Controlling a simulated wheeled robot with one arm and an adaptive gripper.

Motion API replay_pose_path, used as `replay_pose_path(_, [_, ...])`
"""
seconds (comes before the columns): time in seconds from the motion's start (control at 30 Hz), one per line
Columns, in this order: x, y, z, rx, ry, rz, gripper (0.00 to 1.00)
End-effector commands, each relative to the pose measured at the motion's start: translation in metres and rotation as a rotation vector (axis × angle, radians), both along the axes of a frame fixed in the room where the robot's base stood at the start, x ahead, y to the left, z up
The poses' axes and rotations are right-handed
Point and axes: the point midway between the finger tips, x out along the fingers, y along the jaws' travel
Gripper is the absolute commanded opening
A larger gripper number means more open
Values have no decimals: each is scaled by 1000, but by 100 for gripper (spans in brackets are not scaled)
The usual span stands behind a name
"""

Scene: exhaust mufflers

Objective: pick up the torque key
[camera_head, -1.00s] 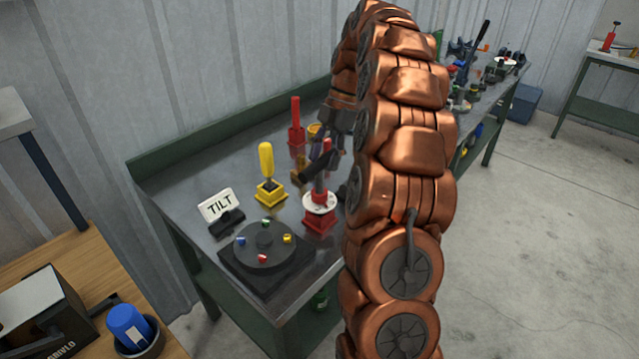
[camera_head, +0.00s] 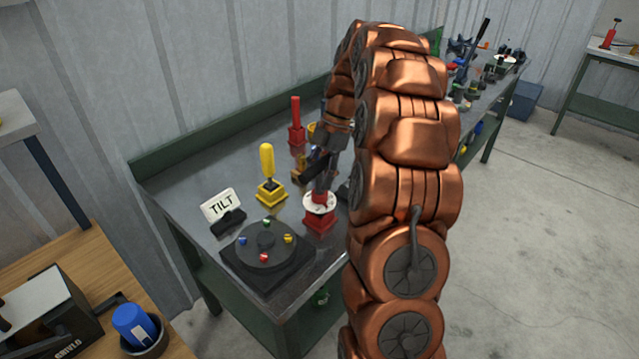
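No object here is labelled as the torque key. A red base with a white dial collar (camera_head: 320,218) stands near the right edge of the workbench. A yellow-handled tool (camera_head: 267,165) stands upright in a yellow base (camera_head: 270,193) to the left.
A red upright tool (camera_head: 296,118) stands further back. My copper arm hides the right of the bench (camera_head: 190,187). A blue-capped item (camera_head: 132,325) is lower left.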

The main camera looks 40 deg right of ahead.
Motion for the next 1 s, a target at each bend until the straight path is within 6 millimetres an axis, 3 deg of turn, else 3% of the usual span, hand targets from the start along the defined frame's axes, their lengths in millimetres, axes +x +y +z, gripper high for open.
replay_pose_path(0.07, [0, 0, 0, 0, 0, 0, 39])
replay_pose_path(0.43, [0, 0, 0, 0, 0, 0, 1])
replay_pose_path(1.0, [0, 0, 9, 0, 1, 1, 0])
